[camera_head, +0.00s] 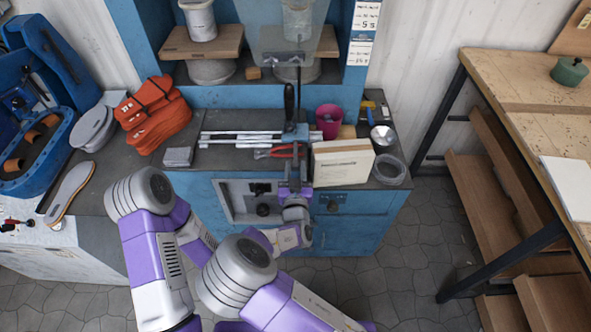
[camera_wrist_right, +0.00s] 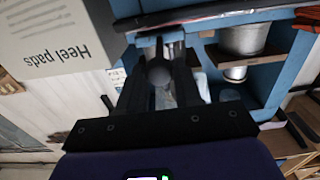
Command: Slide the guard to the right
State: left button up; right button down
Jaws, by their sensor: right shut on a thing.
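A clear, see-through panel, which looks like the guard (camera_head: 262,38), stands in front of the shelf at the top middle of the head view. A dark bar shows at its lower edge. My right gripper (camera_head: 294,160) is at the front of the bench, below the panel in the picture and left of the cream box. In the wrist view my right gripper (camera_wrist_right: 160,75) is shut on a dark, round-ended handle (camera_wrist_right: 158,72). I cannot tell clearly how this handle joins the guard. My left arm shows at the lower left, but its gripper is out of view.
A cream heel pads box (camera_head: 342,164) stands close to the right of my gripper, and it also shows in the wrist view (camera_wrist_right: 50,35). White rails (camera_head: 238,136), a black upright handle (camera_head: 289,102), red-handled pliers (camera_head: 280,151) and a magenta cup (camera_head: 329,119) are nearby.

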jog(key=shift+d, duration=2.3)
jog(key=c, duration=0.8)
grip_release()
jog(key=shift+d, duration=0.15)
jog(key=shift+s, duration=0.15)
jog(key=s, duration=0.7)
jog(key=shift+s, duration=0.2)
